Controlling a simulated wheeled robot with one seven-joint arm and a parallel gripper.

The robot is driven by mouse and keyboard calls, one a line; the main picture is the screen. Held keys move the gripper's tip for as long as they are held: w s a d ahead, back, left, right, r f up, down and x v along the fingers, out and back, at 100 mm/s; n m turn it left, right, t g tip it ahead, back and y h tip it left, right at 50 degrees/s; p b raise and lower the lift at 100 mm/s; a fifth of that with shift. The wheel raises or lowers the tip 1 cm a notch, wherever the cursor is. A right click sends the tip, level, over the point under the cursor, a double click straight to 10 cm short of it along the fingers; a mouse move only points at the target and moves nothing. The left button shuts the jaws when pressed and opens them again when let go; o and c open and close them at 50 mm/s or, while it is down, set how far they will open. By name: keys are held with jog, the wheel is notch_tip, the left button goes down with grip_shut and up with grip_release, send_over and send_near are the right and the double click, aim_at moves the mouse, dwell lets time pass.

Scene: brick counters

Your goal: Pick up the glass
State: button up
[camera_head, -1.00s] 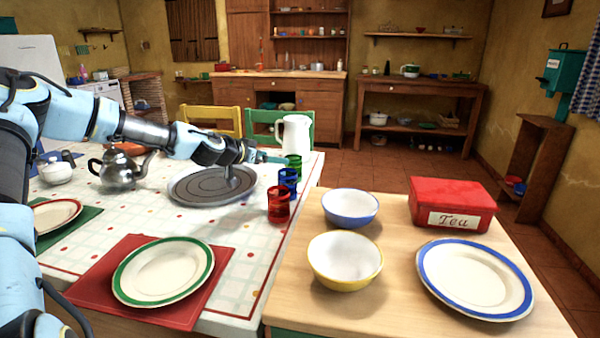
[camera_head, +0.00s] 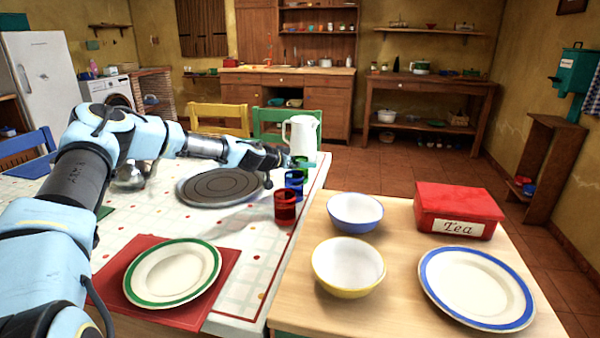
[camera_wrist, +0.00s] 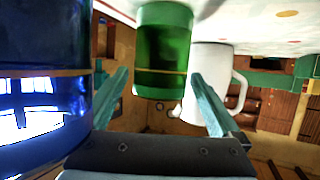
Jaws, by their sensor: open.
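Three glasses stand in a row on the table's right side: a green glass (camera_head: 301,164), a blue glass (camera_head: 295,181) and a red glass (camera_head: 285,208). My gripper (camera_head: 288,160) is close beside the green glass, just past the blue one. In the wrist view, which is upside down, my open fingers (camera_wrist: 160,88) point toward the green glass (camera_wrist: 163,50), which appears between the fingertips. The blue glass (camera_wrist: 45,80) looms large just left of the left finger there. I cannot tell whether either finger touches a glass.
A white pitcher (camera_head: 303,135) stands just behind the green glass and shows in the wrist view (camera_wrist: 208,75). A round grey tray (camera_head: 220,190) lies left of the glasses. Bowls, a plate and a red tea tin (camera_head: 457,208) occupy the wooden counter at right.

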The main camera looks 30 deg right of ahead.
jog(key=shift+d, duration=0.1)
jog(key=shift+c, duration=0.2)
jog(key=c, duration=1.5)
